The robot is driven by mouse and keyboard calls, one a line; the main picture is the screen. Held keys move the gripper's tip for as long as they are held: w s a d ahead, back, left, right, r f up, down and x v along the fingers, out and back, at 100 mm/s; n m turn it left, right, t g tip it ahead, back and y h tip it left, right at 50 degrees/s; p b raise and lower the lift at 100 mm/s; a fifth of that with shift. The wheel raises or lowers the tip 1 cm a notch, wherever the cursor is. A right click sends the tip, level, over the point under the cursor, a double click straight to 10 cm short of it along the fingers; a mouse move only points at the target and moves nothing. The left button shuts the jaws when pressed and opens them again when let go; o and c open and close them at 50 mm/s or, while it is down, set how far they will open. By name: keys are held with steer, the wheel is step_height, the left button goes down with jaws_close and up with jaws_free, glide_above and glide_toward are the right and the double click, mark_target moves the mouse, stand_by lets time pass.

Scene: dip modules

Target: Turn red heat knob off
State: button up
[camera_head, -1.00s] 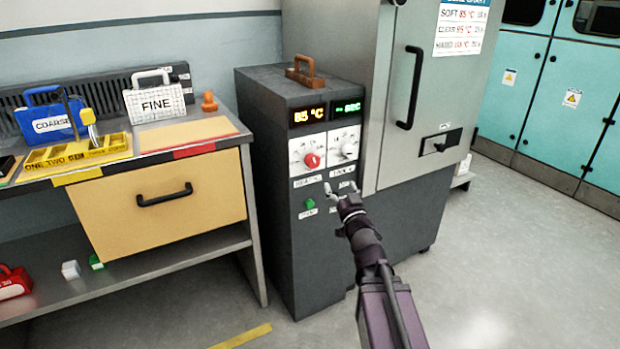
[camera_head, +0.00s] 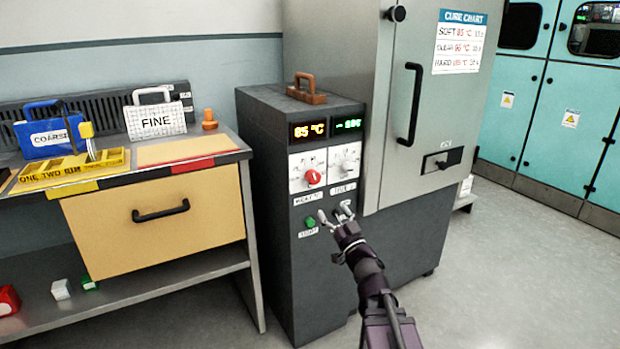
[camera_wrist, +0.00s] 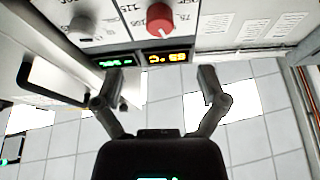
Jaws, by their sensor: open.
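The red heat knob (camera_head: 313,177) sits on a white dial plate at the front of the dark control box (camera_head: 270,200). An orange display (camera_head: 308,130) above it reads 85 °C. In the wrist view the red knob (camera_wrist: 159,20) shows at the top, above and between the fingers, with dial numbers around it. My gripper (camera_head: 335,213) is open and empty, below the knob and a little to its right in the head view. It appears apart from the knob. The fingers also show spread in the wrist view (camera_wrist: 158,85).
A white knob (camera_head: 347,166) with a green display above it sits right of the red one. A green button (camera_head: 310,222) is below. The grey oven door (camera_head: 440,100) with a black handle stands right. A workbench (camera_head: 225,153) is at left. Floor at right is clear.

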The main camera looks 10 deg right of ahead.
mark_target(315, 182)
steer(key=p+x, duration=0.5)
steer(key=x, duration=0.8)
steer(key=shift+w+r, duration=0.1)
steer(key=shift+w, duration=0.05)
steer(key=c, duration=1.1)
steer(key=shift+a, duration=0.2)
steer(key=shift+c, duration=0.2)
steer(key=shift+d, duration=0.1)
